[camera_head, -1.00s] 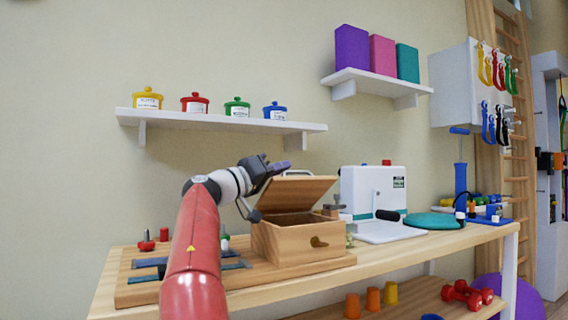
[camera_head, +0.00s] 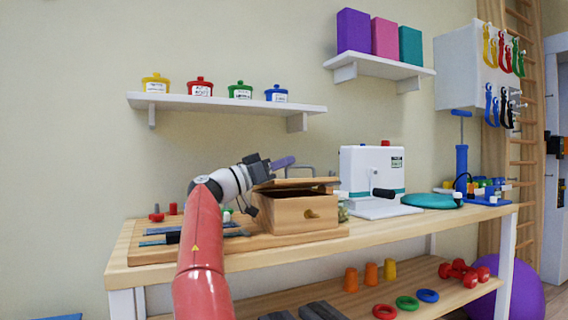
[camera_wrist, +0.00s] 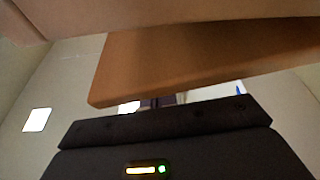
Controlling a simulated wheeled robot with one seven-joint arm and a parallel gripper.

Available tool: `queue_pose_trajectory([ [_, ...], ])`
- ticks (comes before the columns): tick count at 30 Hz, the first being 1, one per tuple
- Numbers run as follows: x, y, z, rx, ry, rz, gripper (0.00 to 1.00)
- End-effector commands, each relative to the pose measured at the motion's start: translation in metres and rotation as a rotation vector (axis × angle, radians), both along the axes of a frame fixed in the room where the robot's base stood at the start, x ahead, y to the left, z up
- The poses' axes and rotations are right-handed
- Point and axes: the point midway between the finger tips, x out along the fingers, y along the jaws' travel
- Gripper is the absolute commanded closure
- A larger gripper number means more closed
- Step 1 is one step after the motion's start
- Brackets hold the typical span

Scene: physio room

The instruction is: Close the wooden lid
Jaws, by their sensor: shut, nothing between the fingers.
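The wooden lid (camera_head: 298,184) is hinged on the wooden box (camera_head: 290,214) on the bench. It is tilted low over the box, with a dark gap still showing beneath it. My gripper (camera_head: 284,162) is shut and empty, just above the lid's left back part. I cannot tell whether it touches the lid. In the wrist view my dark gripper body (camera_wrist: 165,125) fills the bottom, with a brown wooden panel (camera_wrist: 165,65) close beyond it. The fingertips are not clear there.
The box stands on a wooden board on the bench (camera_head: 240,258). A white machine with a crank (camera_head: 372,172) stands to its right. A shelf with several coloured pots (camera_head: 225,103) hangs above. Blue-grey strips (camera_head: 165,231) lie left of the box.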

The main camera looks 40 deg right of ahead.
Motion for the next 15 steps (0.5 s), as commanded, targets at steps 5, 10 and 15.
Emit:
queue_pose_trajectory([
  [5,-0.0001,-0.0003,-0.0096,-0.014,-0.061,-0.001,1.0],
  [10,-0.0004,-0.0001,-0.0118,-0.022,-0.091,0.0,1.0],
  [15,-0.0005,-0.0001,-0.0123,-0.024,-0.098,0.0,1.0],
])
